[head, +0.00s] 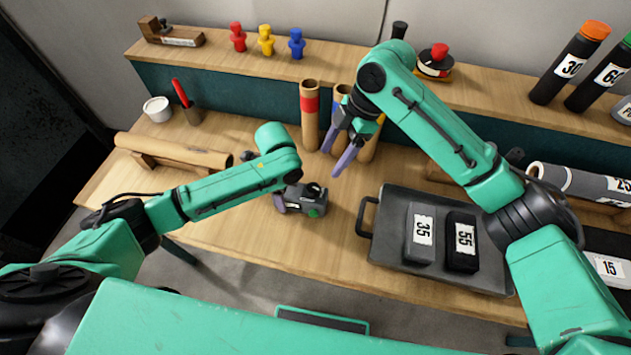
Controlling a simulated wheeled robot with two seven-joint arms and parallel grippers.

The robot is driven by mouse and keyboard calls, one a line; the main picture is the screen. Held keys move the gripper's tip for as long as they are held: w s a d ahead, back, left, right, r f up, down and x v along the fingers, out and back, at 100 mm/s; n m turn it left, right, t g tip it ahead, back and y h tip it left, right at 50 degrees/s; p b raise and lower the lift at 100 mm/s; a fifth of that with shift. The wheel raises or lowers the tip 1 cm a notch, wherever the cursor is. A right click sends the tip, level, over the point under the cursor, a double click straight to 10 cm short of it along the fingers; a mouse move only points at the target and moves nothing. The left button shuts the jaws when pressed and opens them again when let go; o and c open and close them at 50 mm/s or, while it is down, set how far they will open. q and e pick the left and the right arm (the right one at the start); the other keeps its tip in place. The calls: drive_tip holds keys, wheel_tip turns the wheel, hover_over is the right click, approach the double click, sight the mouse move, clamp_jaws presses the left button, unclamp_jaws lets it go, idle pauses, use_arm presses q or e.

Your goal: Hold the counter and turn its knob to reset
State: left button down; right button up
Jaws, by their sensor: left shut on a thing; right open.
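The counter (309,199) is a small dark grey box near the front edge of the wooden table. It has a round black part on top and a green round part on its front side; I cannot tell for sure which one is the knob. My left gripper (287,199) is shut on the counter from its left side, and my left arm hides part of the grip. My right gripper (343,153) is open and empty, with its purple fingers pointing down. It hangs behind and to the right of the counter, apart from it.
A grey tray (385,262) with blocks marked 35 and 55 lies to the right. Cardboard tubes (310,117) stand behind my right gripper. A brown roll (172,150) lies at the left. A back shelf (205,58) holds small colored figures.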

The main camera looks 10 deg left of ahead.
sight(313, 187)
drive_tip(key=x, duration=1)
drive_tip(key=shift+a+f, duration=0.15)
drive_tip(key=shift+f, duration=0.2)
clamp_jaws()
drive_tip(key=shift+w+n, duration=0.15)
drive_tip(key=shift+n, duration=0.75)
unclamp_jaws()
drive_tip(key=v, duration=1.2)
drive_tip(key=shift+w+a, duration=0.2)
